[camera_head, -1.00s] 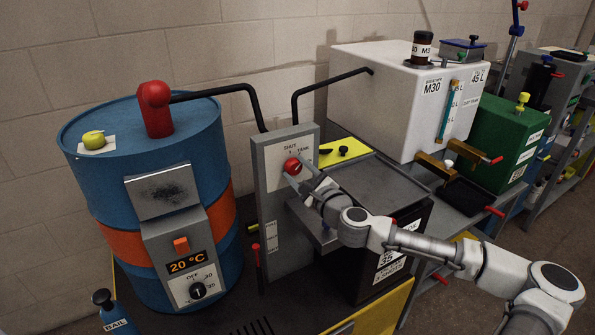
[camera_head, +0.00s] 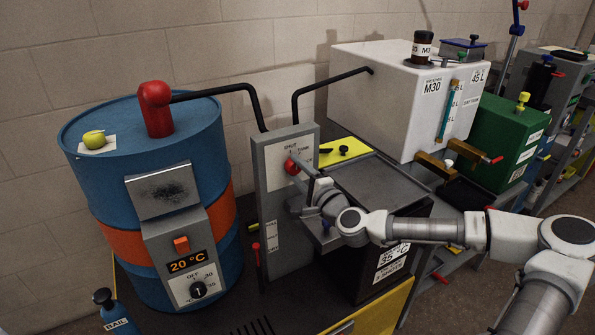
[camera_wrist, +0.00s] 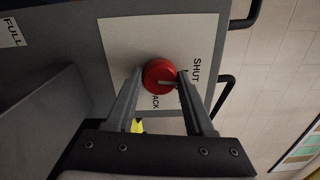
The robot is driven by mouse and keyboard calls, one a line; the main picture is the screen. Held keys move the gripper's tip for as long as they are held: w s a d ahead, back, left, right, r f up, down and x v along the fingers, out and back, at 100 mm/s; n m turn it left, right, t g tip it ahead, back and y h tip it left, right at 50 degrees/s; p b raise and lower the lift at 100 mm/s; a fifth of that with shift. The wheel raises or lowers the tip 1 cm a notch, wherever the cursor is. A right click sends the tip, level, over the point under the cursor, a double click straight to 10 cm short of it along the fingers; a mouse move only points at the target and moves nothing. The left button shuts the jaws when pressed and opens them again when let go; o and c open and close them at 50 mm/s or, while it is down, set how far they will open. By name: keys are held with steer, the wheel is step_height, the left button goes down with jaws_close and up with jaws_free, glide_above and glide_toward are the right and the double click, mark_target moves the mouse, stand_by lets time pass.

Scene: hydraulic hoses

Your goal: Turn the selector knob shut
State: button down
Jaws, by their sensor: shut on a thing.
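The red selector knob (camera_head: 290,166) is on the upright grey panel (camera_head: 270,205), on a white label plate, and my gripper partly hides it. In the wrist view the knob (camera_wrist: 158,72) sits between the two fingertips of my gripper (camera_wrist: 157,78), which is shut on it. A pale pointer mark on the knob points right in the wrist view, towards the printed word SHUT (camera_wrist: 196,73). In the head view my gripper (camera_head: 304,170) reaches the knob from the lower right.
A blue drum (camera_head: 130,165) with an orange band stands left. A black pipe (camera_head: 235,88) runs from it to the panel; another joins the white tank (camera_head: 400,110). A green box (camera_head: 510,145) stands right.

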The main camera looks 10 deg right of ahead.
steer(key=shift+n, duration=0.6)
steer(key=shift+c, duration=1.3)
jaws_free()
steer(key=p+v, duration=1)
steer(key=v, duration=0.7)
steer(key=shift+s, duration=0.2)
